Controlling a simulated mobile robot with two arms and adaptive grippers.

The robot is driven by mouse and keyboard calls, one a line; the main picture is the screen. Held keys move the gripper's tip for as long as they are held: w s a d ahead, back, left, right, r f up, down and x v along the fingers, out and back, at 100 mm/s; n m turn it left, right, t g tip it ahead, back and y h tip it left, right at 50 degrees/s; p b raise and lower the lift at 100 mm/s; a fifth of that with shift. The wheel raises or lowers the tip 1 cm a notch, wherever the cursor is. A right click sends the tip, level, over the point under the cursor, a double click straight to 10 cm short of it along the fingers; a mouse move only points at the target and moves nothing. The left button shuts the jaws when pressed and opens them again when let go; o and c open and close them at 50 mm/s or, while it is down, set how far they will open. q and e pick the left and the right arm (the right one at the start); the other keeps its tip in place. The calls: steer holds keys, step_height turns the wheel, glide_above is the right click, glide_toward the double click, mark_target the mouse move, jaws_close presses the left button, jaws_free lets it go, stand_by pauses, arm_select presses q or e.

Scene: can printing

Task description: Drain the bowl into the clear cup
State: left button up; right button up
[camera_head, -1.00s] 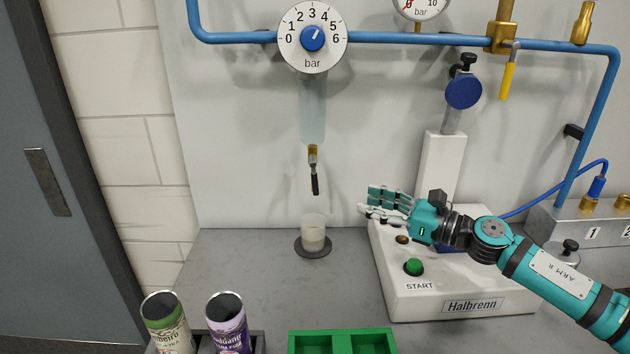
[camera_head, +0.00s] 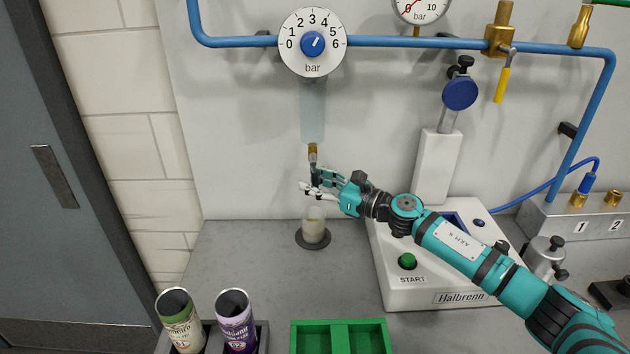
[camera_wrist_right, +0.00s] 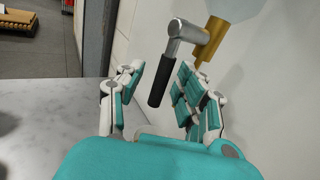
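The bowl (camera_head: 313,112) is a translucent bluish cylinder below the round dial on the wall. A brass drain valve (camera_head: 313,150) hangs under it. The clear cup (camera_head: 314,228) stands upright below the valve on a dark round base (camera_head: 313,243) and holds some pale liquid. My right gripper (camera_head: 311,186) is at the valve, just above the cup. In the right wrist view, the valve's black lever (camera_wrist_right: 158,86) hangs between the spread fingers of the gripper (camera_wrist_right: 160,78), which look open and not closed on it. My left gripper is out of view.
A white Halbrenn machine (camera_head: 450,275) with a green START button (camera_head: 407,261) stands right, beneath my right forearm. Two open cans (camera_head: 180,322) (camera_head: 237,322) and a green tray (camera_head: 340,323) sit in front. The counter (camera_head: 250,260) left of the cup is clear.

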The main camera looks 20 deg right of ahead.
jaws_close()
stand_by(0.4)
